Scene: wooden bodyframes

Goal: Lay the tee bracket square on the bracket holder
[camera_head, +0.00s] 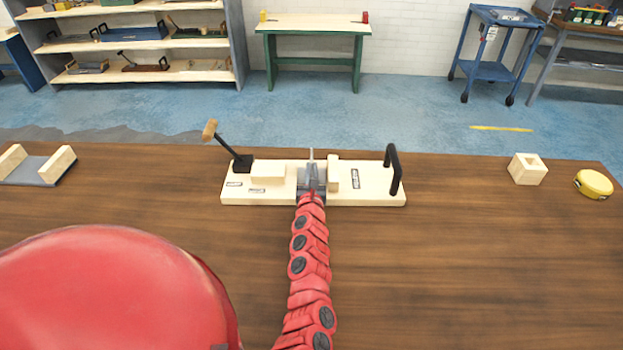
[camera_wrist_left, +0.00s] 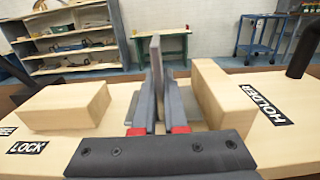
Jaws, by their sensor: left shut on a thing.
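The bracket holder (camera_head: 380,196) is a pale wooden board on the table, with a lever at its left, a black handle at its right and two wooden blocks on top. The wrist view shows its HOLDER label (camera_wrist_left: 265,112). The grey tee bracket (camera_head: 311,157) is between the blocks, its thin web upright; its upright web also shows in the wrist view (camera_wrist_left: 155,60). My left gripper (camera_head: 312,188) is shut on the web from the near side. The fingers hide part of the bracket, and I cannot tell whether its base rests flat on the board. My right gripper is out of view.
A wooden block with a square hole (camera_head: 528,168) and a yellow round object (camera_head: 594,184) are at the right. A grey plate with two wooden blocks (camera_head: 38,172) is at the far left. The table between them and the holder is clear.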

